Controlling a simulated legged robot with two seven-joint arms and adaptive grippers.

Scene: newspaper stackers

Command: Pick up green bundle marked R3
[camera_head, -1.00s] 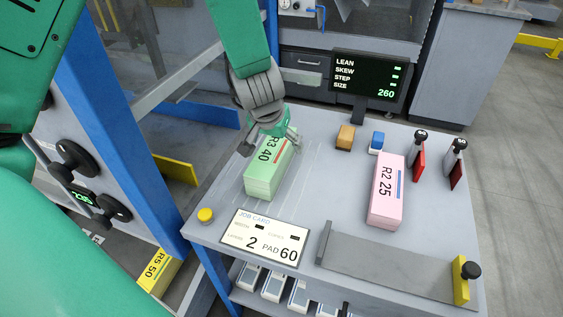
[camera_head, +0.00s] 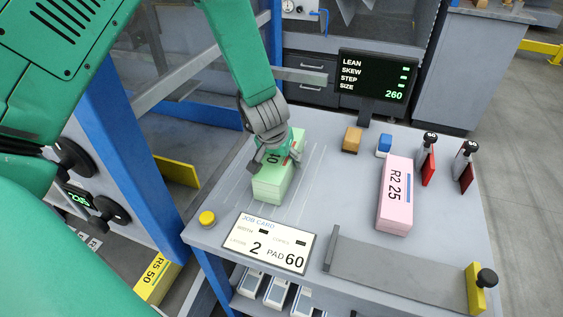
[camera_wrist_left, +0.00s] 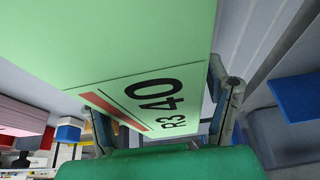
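The green bundle (camera_head: 272,186), a block of stacked paper, lies on the grey table; its top mark reads R3 40 in the left wrist view (camera_wrist_left: 150,55). My left gripper (camera_head: 276,160) is over the bundle's top, with one finger beside each long side. In the left wrist view its fingers (camera_wrist_left: 162,112) stand spread with the bundle's marked end between them. I cannot tell whether the pads touch the sides. The gripper hides part of the bundle's top in the head view. My right gripper is not in view.
A pink bundle R2 25 (camera_head: 395,200) lies to the right. An orange block (camera_head: 351,140) and a blue block (camera_head: 384,146) are behind. A job card (camera_head: 268,243) and yellow button (camera_head: 207,218) are in front. A screen (camera_head: 375,76) stands at the back.

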